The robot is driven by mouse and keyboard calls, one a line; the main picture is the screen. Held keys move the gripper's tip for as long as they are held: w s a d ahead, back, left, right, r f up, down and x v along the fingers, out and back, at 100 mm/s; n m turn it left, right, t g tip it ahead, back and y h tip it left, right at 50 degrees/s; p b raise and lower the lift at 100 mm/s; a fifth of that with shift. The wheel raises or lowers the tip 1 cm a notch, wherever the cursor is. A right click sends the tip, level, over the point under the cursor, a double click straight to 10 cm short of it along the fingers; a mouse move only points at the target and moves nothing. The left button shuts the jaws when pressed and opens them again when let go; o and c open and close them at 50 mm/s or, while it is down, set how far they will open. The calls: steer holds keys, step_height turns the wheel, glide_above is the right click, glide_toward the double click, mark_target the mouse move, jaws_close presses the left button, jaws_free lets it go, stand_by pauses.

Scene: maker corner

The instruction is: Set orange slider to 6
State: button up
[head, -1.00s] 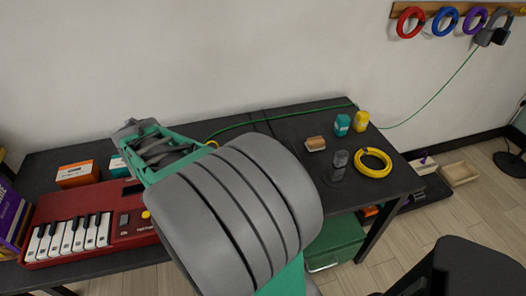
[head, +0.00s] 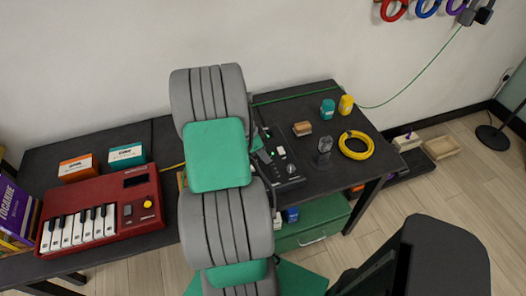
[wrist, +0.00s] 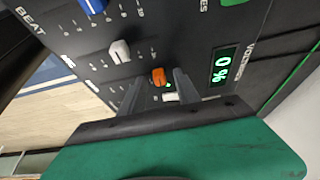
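The orange slider (wrist: 158,76) shows in the wrist view on a dark control panel (wrist: 200,42). Beside the slider, a green-lit display (wrist: 222,68) labelled "VOLUME" reads 0 %. My gripper (wrist: 157,86) is open, its two dark fingers apart with the orange knob in line with the gap near their tips. I cannot tell whether a finger touches the knob. In the head view my arm covers most of the panel (head: 291,168) and hides the orange slider.
A white slider (wrist: 119,50) and a blue slider (wrist: 94,5) sit on the same panel. On the table are a red keyboard (head: 100,215) to the left, and a microphone (head: 324,147) and yellow cable coil (head: 356,145) to the right.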

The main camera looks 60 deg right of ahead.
jaws_close()
steer(key=shift+r, duration=0.1)
stand_by(1.2)
